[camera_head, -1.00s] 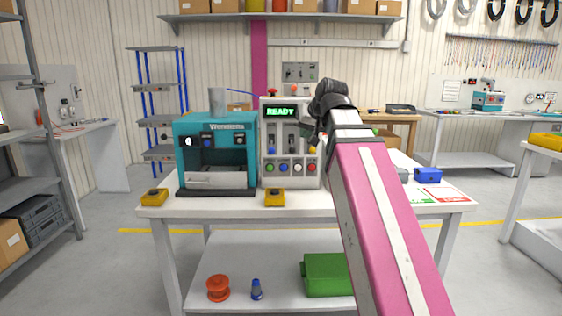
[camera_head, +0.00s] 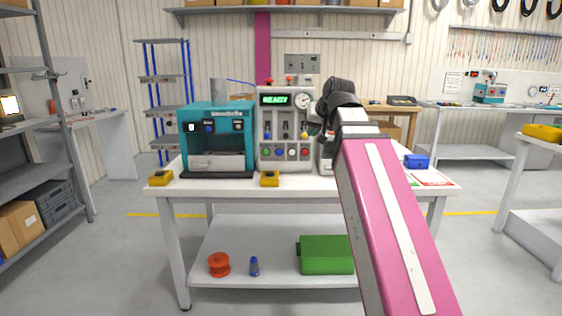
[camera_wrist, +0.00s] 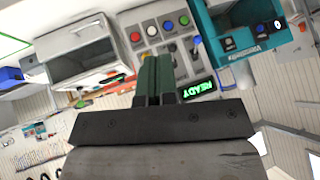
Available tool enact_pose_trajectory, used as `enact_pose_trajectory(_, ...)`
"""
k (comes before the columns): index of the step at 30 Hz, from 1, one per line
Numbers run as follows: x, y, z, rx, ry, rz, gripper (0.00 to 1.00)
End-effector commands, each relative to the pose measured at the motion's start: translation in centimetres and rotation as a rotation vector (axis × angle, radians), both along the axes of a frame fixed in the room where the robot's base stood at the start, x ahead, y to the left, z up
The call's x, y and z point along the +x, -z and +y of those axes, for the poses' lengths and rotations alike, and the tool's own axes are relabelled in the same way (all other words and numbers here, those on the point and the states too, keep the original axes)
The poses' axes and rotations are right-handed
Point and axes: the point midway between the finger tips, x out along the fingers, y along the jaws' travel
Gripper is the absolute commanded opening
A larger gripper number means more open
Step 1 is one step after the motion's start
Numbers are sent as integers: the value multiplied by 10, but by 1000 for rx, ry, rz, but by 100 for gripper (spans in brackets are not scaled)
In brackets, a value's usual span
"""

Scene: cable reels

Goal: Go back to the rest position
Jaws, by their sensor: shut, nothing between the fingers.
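My gripper shows in the wrist view (camera_wrist: 155,65) with its two green fingers pressed together and nothing between them. In the head view my pink arm reaches up in front of the right part of the workbench, and the fingers are mostly hidden behind the dark wrist. The grey control panel (camera_head: 285,128) with a lit READY display stands on the bench (camera_head: 225,187), just left of my wrist. In the wrist view the panel (camera_wrist: 168,32) appears upside down beyond the fingers, with no clear contact.
The teal machine (camera_head: 217,122) stands left of the panel. Two yellow boxes (camera_head: 160,178) (camera_head: 270,179) sit at the bench's front edge, a blue box (camera_head: 416,161) at the right. An orange reel (camera_head: 219,264), a blue item and a green box (camera_head: 326,255) lie on the lower shelf. The front floor is clear.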

Motion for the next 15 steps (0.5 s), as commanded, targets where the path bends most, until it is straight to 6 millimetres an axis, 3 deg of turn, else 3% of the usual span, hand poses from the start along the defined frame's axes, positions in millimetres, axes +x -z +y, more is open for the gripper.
enact_pose_trajectory(8, 9, 39, -6, -19, 16, 46, 0)
enact_pose_trajectory(11, 12, 59, -9, -28, 23, 71, 0)
enact_pose_trajectory(15, 18, 99, -15, -48, 37, 119, 0)
